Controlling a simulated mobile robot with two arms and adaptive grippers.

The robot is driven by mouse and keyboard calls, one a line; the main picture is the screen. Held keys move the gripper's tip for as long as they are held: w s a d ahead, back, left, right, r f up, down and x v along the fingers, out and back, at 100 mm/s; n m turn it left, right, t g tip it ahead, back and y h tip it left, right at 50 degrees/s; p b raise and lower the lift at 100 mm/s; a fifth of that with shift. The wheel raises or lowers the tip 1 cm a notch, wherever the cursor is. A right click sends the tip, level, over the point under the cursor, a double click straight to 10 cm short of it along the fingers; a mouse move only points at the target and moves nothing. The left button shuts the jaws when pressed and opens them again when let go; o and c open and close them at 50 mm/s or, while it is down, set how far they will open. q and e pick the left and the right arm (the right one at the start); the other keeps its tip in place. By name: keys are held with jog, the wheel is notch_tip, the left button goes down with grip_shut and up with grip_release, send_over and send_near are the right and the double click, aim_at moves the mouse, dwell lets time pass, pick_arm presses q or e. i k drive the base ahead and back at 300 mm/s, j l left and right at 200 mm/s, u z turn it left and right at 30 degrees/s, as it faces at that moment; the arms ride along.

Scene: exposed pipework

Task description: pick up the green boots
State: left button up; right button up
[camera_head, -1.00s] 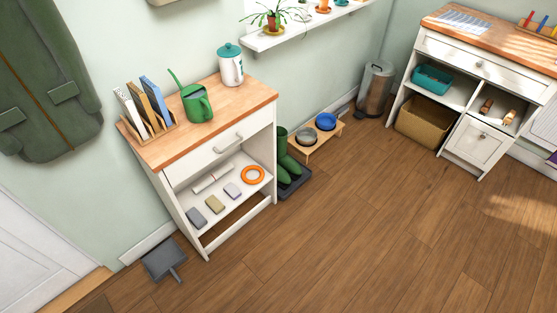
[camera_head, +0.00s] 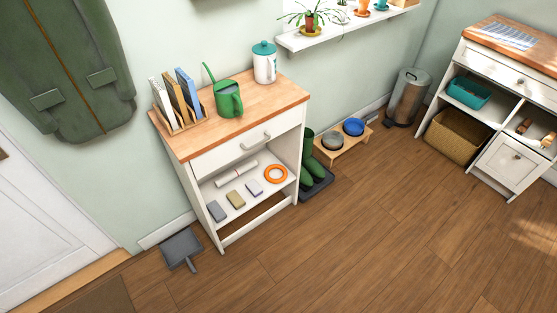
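The green boots (camera_head: 313,167) stand on a dark boot tray (camera_head: 318,188) on the floor, just right of the white cabinet with the wooden top. The cabinet's side hides part of them. Their feet point toward the open floor, and one shaft rises against the wall behind. Neither of my grippers shows in the head view.
The white cabinet (camera_head: 249,161) stands left of the boots. A low wooden stand (camera_head: 341,150) with two pet bowls is behind them on the right. A dustpan (camera_head: 181,248) lies on the floor at left. Wide wooden floor (camera_head: 380,235) in front is clear.

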aim_at(311, 172)
jog(key=i+l+u, duration=0.45)
jog(key=l, duration=0.15)
jog(key=i+l+u, duration=0.25)
jog(key=l+u, duration=0.2)
jog(key=l, duration=0.25)
jog(key=i, duration=0.05)
